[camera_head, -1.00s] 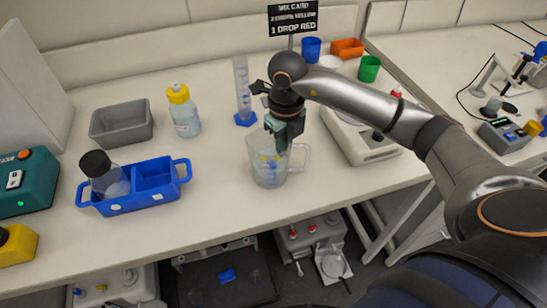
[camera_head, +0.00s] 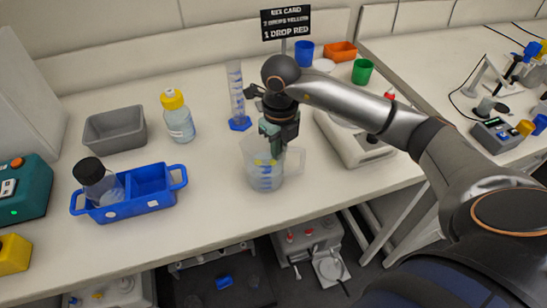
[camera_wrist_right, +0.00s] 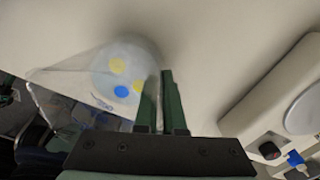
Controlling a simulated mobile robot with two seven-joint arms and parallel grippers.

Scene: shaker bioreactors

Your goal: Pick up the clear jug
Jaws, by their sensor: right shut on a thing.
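The clear jug (camera_head: 254,174) stands on the white bench in the head view, its handle to the right. Yellow and blue marks show in it. My right gripper (camera_head: 268,155) reaches down at the jug from above and is shut on its thin clear wall. In the right wrist view, the jug (camera_wrist_right: 80,75) lies left of my nearly closed green fingers (camera_wrist_right: 160,100). The exact contact is hard to see through the clear wall. I cannot tell whether the jug's base touches the bench. My left gripper is not in view.
A graduated cylinder (camera_head: 236,90) stands behind the jug. A white balance-like device (camera_head: 350,145) is close on the right. A blue caddy (camera_head: 150,207) with a black-capped bottle (camera_head: 97,180), a yellow-capped bottle (camera_head: 179,122) and a grey bin (camera_head: 115,130) are left.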

